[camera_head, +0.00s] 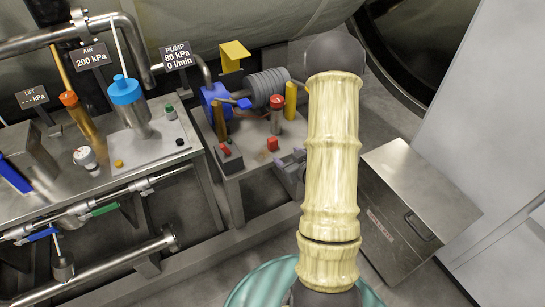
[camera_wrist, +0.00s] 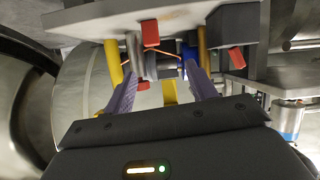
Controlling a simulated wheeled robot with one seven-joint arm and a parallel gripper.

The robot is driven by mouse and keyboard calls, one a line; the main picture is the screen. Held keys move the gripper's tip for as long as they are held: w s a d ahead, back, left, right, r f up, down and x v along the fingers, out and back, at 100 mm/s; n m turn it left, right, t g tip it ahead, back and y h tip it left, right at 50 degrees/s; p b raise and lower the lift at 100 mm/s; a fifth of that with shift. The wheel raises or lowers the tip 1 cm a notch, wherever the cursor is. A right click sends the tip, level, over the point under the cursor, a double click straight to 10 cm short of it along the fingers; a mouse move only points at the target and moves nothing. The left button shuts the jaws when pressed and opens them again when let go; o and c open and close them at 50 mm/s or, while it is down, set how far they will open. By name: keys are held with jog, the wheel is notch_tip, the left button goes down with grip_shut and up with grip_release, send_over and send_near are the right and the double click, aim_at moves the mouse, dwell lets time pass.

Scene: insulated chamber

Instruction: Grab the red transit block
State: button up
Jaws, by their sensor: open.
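The red transit block appears to be the small red block (camera_head: 272,143) on the front part of the pump table. It seems to be the red block (camera_wrist: 150,33) at the top of the wrist view. My gripper (camera_head: 289,160) is just right of and in front of it in the head view, partly hidden by my sleeved arm. In the wrist view my gripper (camera_wrist: 160,72) has its two fingers apart with nothing held between them. The block appears beyond the fingertips, not touching them.
A red-capped post (camera_head: 277,101) stands behind the block. A yellow cylinder (camera_head: 290,101) and a ribbed pump (camera_head: 265,86) are close by. A switch box (camera_head: 228,156) with a red switch is left. A metal case (camera_head: 420,195) stands right on the floor.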

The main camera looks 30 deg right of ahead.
notch_tip(320, 180, down, 6)
jog(key=s+d+m+t+b, duration=0.1)
jog(key=s+d+t+b, duration=0.1)
jog(key=s+t+b, duration=0.1)
jog(key=shift+d+r+b, duration=0.15)
jog(key=shift+r+b, duration=0.05)
jog(key=shift+b, duration=0.25)
jog(key=shift+w+f, duration=0.1)
jog(key=shift+w, duration=0.05)
jog(key=b, duration=0.6)
send_near(275, 145)
jog(key=w, duration=0.3)
jog(key=w+f, duration=0.1)
jog(key=w, duration=0.2)
jog(key=shift+f, duration=0.1)
